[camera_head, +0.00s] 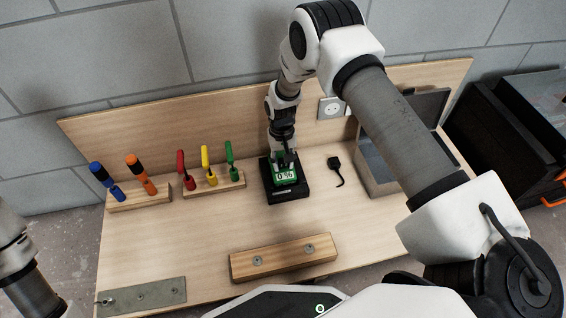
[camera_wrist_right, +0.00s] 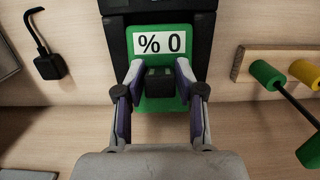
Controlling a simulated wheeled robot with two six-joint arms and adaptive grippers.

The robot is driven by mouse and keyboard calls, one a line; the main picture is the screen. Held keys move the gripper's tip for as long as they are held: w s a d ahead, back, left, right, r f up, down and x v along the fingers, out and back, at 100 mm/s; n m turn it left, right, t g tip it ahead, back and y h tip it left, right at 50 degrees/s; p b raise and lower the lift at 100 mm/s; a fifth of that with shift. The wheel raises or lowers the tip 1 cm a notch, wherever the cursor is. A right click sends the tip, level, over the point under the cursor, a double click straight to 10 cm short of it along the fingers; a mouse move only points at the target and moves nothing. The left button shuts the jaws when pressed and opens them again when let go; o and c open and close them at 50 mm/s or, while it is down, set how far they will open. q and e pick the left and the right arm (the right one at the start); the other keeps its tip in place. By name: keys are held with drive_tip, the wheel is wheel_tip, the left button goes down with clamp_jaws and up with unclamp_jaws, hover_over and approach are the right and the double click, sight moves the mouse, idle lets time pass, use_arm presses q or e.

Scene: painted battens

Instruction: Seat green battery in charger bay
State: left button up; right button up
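The green battery (camera_head: 285,175) bears a white "0 %" label and has a black grip block on it. It sits at the black charger (camera_head: 289,194) on the workbench, within its outline; I cannot tell how deep it is. In the right wrist view the battery (camera_wrist_right: 160,98) lies between dark charger walls (camera_wrist_right: 115,42). My right gripper (camera_head: 285,158) reaches down from above; in the wrist view its fingertips (camera_wrist_right: 160,76) press on both sides of the black block. My left arm shows only at the left edge, its gripper out of frame.
Wooden holders with blue and orange tools (camera_head: 139,200) and red, yellow and green tools (camera_head: 214,184) stand left. A black plug with cord (camera_head: 335,164) and a grey open box (camera_head: 378,175) are right. A wooden batten (camera_head: 284,258) lies in front.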

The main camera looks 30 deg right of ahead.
idle(0.4)
wheel_tip(320, 180, up, 12)
drive_tip(key=w+p, duration=0.1)
drive_tip(key=p, duration=0.6)
drive_tip(key=s+a+f+n, duration=0.1)
drive_tip(key=s+f, duration=0.4)
drive_tip(key=s, duration=0.3)
drive_tip(key=s+a+f, duration=0.1)
drive_tip(key=s+f, duration=0.4)
drive_tip(key=s, duration=0.2)
drive_tip(key=s+r+n+t, duration=0.1)
drive_tip(key=s, duration=1.5)
drive_tip(key=shift+s+a+r+n, duration=0.25)
drive_tip(key=shift+s+r+n, duration=0.05)
drive_tip(key=shift+s+r, duration=0.1)
